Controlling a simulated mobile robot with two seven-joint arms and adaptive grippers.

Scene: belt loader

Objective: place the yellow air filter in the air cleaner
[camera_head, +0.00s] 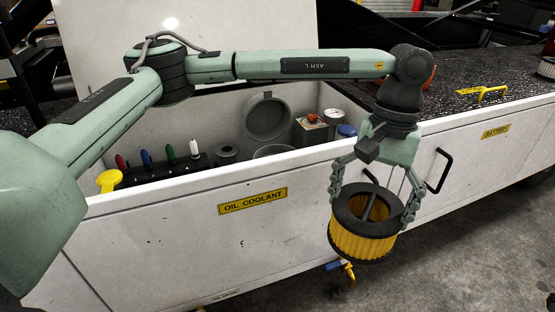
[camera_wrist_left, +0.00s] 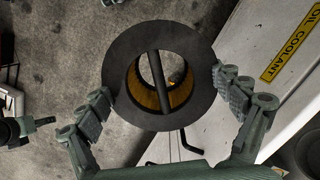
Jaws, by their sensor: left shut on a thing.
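The yellow air filter (camera_head: 352,243) is a pleated ring with dark end caps and a bar across its hollow middle. My left gripper (camera_head: 371,204) is shut on the filter and holds it in the air, outside the white cabinet's front. In the left wrist view, the filter's dark cap (camera_wrist_left: 122,50) sits between the two fingers. The air cleaner appears to be the grey round housing with its lid (camera_head: 268,118) raised, inside the open compartment. Its round opening (camera_head: 272,151) is mostly hidden behind the compartment's front wall.
The white cabinet (camera_head: 170,240) bears an OIL COOLANT label (camera_head: 253,201). Its compartment also holds several coloured-handled items, a yellow funnel-like cap (camera_head: 109,180), a small box with a red knob (camera_head: 311,120) and a blue cap (camera_head: 347,130). A black handle (camera_head: 437,170) juts from the front.

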